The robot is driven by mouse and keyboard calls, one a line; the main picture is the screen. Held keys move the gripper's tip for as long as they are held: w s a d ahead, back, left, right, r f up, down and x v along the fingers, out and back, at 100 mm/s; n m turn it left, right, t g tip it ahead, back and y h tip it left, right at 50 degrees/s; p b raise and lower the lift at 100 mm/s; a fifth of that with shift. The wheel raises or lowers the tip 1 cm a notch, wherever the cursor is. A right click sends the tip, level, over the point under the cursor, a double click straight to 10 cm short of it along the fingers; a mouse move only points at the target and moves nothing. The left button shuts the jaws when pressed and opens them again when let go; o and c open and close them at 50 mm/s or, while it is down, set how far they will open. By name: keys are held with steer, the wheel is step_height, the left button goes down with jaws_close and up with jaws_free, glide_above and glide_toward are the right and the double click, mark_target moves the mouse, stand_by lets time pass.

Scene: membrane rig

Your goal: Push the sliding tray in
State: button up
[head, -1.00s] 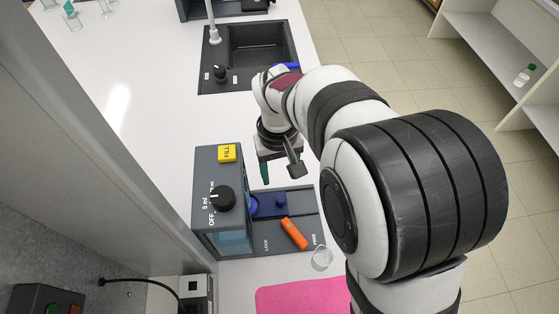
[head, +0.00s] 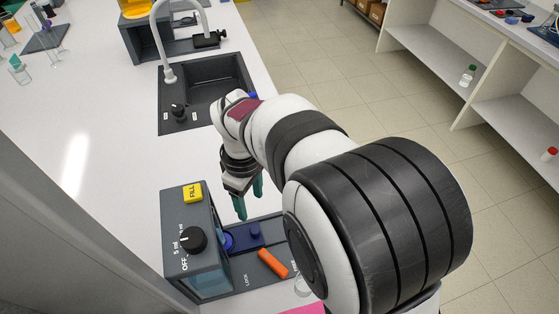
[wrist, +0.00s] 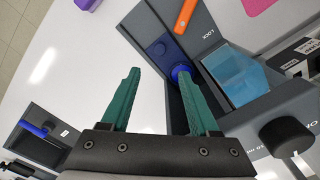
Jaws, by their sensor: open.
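The dark blue sliding tray (head: 244,237) with a small upright knob sits on the base plate of the grey rig (head: 188,243), beside the box part. It also shows in the wrist view (wrist: 160,50), with a brighter blue round part at its box end. An orange lever (head: 272,263) lies on the plate by the LOCK mark, and in the wrist view (wrist: 186,15) it is at the top. My gripper (head: 249,203) is open and empty, just beyond the tray in the head view. In the wrist view one finger of my gripper (wrist: 158,75) overlaps the plate's edge near the round part; contact cannot be told.
The rig carries a yellow FILL button (head: 192,192) and a black dial (head: 193,240). A dark sink (head: 205,88) with a tap lies farther back. White counter (head: 110,110) is clear left of the rig. A pink mat (head: 303,309) is in front.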

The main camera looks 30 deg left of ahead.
mark_target(255, 230)
step_height(255, 230, down, 13)
steer(key=shift+r, duration=0.1)
jaws_close()
stand_by(0.3)
stand_by(1.1)
